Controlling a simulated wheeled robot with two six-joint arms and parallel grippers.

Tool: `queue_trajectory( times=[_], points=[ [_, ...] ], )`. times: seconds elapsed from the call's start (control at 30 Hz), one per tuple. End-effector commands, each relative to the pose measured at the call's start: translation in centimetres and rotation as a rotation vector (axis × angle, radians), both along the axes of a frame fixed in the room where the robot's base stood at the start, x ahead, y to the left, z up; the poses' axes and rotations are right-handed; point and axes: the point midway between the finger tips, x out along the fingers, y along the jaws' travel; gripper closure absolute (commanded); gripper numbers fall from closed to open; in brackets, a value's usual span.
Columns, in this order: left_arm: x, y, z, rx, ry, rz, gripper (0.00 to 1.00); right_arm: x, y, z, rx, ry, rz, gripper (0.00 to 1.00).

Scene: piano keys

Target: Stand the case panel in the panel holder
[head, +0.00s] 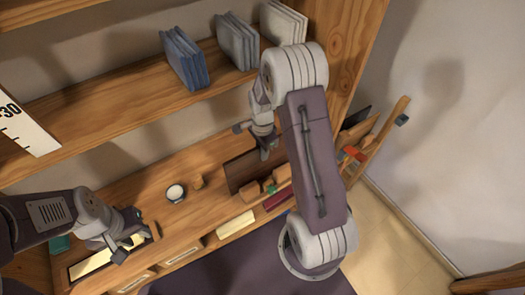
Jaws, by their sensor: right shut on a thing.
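A dark brown flat panel (240,172), which looks like the case panel, stands roughly upright at the bench, behind several small wooden blocks. My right gripper (265,151) is at the panel's upper edge and is shut on it; the exact contact is small and partly hidden by my arm. My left gripper (131,245) is low at the left, over the bench front, with its fingers apart and nothing seen between them. A wooden rack (378,140) at the right end of the bench may be the panel holder; my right arm covers part of that area.
Small wooden blocks (251,190), a dark red block (277,199) and a pale bar (236,224) lie near the panel. A round white-topped cup (175,193) stands left of it. Blue-grey books (184,58) stand on the shelf above.

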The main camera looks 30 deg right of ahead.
Motion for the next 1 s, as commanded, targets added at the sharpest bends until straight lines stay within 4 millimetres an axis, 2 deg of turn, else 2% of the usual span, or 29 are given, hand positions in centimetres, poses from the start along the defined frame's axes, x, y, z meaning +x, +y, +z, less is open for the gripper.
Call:
queue_trajectory(
  times=[0.13, 0.47, 0.5, 0.57, 0.87, 1.0],
  points=[
    [0.0, 0.0, -1.0, 0.0, 0.0, 0.0, 0.64, 0.0, 0.0, -1.3, 0.0, 0.0, 0.0, 1.0],
    [0.0, 0.0, -1.0, 0.0, 0.0, 0.0, 0.64, 0.0, 0.0, -1.5, 0.0, 0.0, 0.0, 1.0],
    [0.0, 0.0, -1.0, 0.0, 0.0, 0.0, 0.64, 0.0, 0.0, -1.5, 0.0, 0.0, 0.0, 0.79],
    [0.0, 0.0, -1.0, 0.0, 0.0, 0.0, 0.64, 0.0, 0.0, -1.5, 0.0, 0.0, 0.0, 0.62],
    [0.0, 0.0, -1.1, 0.0, 0.0, 0.0, 0.64, 0.0, 0.0, -1.5, 0.0, 0.001, 0.0, 0.62],
    [0.0, 0.0, -1.6, 0.0, 0.0, 0.0, 0.64, 0.1, 0.0, 0.0, -0.002, -0.006, 0.0, 0.62]
  ],
)
